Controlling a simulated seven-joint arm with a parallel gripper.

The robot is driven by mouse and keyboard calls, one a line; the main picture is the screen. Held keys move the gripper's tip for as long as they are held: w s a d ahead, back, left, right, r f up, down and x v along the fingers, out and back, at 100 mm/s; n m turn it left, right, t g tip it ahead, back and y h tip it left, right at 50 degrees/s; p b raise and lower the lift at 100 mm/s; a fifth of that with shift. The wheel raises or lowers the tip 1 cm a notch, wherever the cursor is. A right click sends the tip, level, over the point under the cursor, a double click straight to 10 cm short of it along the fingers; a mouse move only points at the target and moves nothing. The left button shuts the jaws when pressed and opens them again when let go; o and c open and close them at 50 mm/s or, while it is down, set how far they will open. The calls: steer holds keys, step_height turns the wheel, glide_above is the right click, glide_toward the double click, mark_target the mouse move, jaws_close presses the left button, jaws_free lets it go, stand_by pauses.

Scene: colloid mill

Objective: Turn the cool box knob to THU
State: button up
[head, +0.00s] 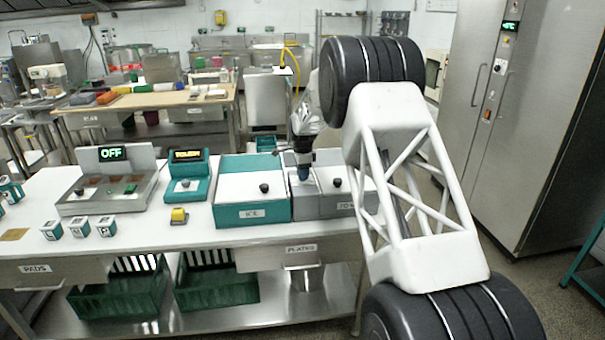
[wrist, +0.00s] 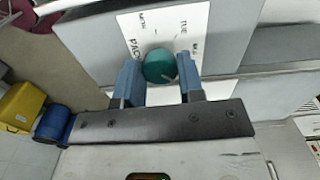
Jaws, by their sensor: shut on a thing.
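My gripper (head: 303,176) reaches down over the left part of a grey box (head: 320,209), right beside a teal box. In the wrist view its two blue fingers (wrist: 160,74) are shut on a round green knob (wrist: 157,64), one on each side. The knob sits on a white card (wrist: 125,28) printed with words around it; TUE, PACK and what looks like the start of WED can be read. A pale pointer line on the knob slants to the lower right in that view. The lower card is hidden by my gripper, and I see no THU.
The teal box (head: 252,216) marked ICE has a dark knob (head: 264,188). Another dark knob (head: 337,183) is on the grey box's right part. A device reading OFF (head: 108,190), a teal device (head: 187,184) and a yellow block (head: 179,216) stand to the left.

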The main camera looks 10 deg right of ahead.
steer(key=shift+r, duration=0.1)
stand_by(0.4)
steer(key=o, duration=0.9)
steer(key=shift+r, duration=3.9)
